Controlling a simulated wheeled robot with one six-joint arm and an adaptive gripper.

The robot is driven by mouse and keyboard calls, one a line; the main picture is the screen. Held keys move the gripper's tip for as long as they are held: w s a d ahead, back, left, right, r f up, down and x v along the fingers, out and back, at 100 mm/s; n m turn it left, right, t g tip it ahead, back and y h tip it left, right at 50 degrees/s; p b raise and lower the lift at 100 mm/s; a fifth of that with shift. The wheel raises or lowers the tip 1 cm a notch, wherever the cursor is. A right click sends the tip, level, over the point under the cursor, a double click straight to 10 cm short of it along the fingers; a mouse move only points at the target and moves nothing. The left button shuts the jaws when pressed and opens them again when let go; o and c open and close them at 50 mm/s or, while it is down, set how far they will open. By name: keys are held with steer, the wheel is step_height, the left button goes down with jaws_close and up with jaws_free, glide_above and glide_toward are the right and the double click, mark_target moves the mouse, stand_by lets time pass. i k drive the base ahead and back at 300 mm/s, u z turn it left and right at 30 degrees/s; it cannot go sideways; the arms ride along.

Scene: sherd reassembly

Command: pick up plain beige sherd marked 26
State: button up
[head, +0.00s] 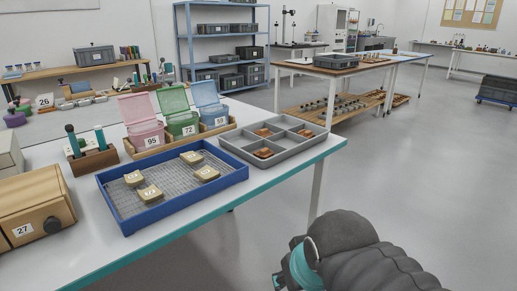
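Several plain beige sherds lie apart on a wire mesh in a blue tray (174,207) on the near table. One sherd (134,178) is at the left, one (150,193) at the front, one (191,157) at the back and one (206,173) at the right. They carry small dark marks, too small to read surely, so I cannot tell which is marked 26. My dark arm with a teal band shows at the bottom right, well apart from the tray. My gripper's fingers are not in view.
A grey divided tray (280,168) holds reddish-brown pieces. Open-lidded pink (146,134), green (183,123) and blue (213,115) boxes stand behind. A wooden box (32,208) marked 27 is at left. A card (45,100) reading 26 stands behind.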

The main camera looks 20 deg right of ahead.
mark_target(192, 157)
steer(key=z, duration=1.55)
steer(key=k, duration=1.1)
steer(key=u, duration=1.4)
steer(key=i, duration=1)
